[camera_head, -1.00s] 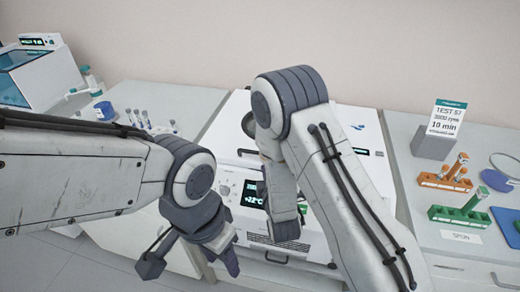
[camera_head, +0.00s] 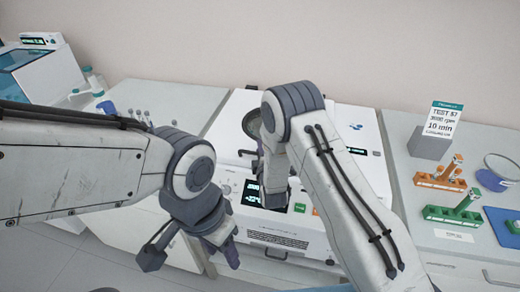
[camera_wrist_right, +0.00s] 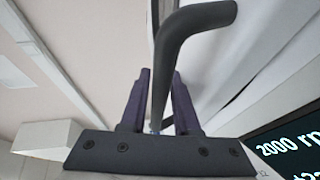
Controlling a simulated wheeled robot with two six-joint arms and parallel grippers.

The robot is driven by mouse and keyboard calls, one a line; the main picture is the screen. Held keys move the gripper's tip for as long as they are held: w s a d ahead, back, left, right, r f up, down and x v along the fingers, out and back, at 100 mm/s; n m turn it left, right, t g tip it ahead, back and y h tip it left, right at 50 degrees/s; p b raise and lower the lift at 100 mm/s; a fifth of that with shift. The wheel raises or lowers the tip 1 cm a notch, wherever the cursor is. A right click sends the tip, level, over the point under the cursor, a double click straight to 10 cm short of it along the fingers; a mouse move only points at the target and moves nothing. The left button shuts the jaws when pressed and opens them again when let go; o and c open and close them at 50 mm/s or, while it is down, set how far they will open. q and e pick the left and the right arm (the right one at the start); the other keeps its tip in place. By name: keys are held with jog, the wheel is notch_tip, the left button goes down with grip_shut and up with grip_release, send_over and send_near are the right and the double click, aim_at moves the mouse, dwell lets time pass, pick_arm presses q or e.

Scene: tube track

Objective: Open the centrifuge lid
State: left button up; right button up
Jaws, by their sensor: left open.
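The white centrifuge (camera_head: 285,240) stands in the middle of the head view, with a small display and knobs on its front. Its lid (camera_head: 222,130) looks down, though my right arm covers much of it. My right gripper (camera_head: 261,162) is at the lid's front edge, mostly hidden by the arm. In the right wrist view, a dark bent handle (camera_wrist_right: 195,20) runs down between the purple fingers (camera_wrist_right: 160,95); I cannot tell if they grip it. My left gripper (camera_head: 190,254) is open and empty, left of the centrifuge's front.
On the right bench are an orange rack (camera_head: 440,181), a green rack (camera_head: 453,215), a blue mat (camera_head: 505,228) and a sign (camera_head: 443,118) on a grey block. A teal-lidded machine (camera_head: 38,75) and bottles stand at the left. Several tubes (camera_head: 140,117) stand left of the centrifuge.

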grip_shut()
dwell(1.3)
